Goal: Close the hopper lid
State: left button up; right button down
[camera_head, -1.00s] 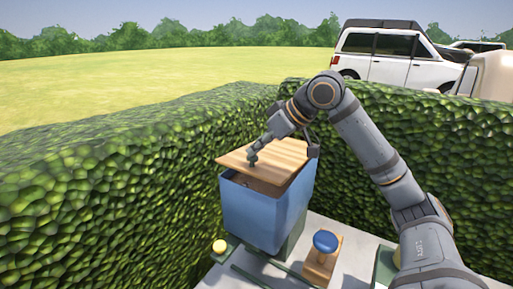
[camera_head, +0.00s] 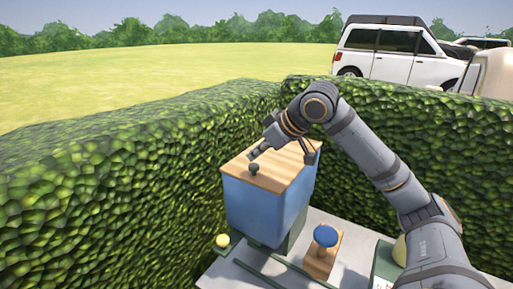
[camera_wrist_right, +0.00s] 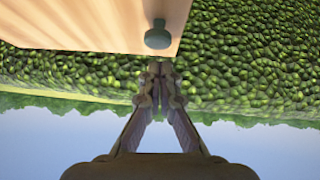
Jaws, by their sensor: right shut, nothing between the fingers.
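The hopper is a blue box (camera_head: 252,208) with a wooden lid (camera_head: 281,176) on top. The lid lies flat on the box rim, with no visible gap at the front. A dark green knob (camera_head: 253,168) sits near the lid's front left edge. In the right wrist view the lid (camera_wrist_right: 85,20) and knob (camera_wrist_right: 158,36) show at the top. My right gripper (camera_head: 252,156) is shut and empty, just above the knob in the head view. In the wrist view its fingertips (camera_wrist_right: 160,68) are close to the knob, apart from it. My left gripper is not in view.
Tall hedges (camera_head: 110,195) run close along the left and behind. A white car (camera_head: 385,50) is beyond.

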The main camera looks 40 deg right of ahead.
notch_tip(320, 180, up, 3)
jog(key=shift+f+p, duration=0.2)
jog(key=shift+p, duration=0.5)
pick_arm(q)
jog(key=b, duration=0.2)
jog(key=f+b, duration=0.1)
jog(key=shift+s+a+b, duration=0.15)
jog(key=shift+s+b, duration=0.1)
jog(key=shift+b, duration=0.1)
pick_arm(e)
jog(key=v, duration=0.9)
jog(key=shift+s, duration=0.45)
jog(key=shift+w+d, duration=0.1)
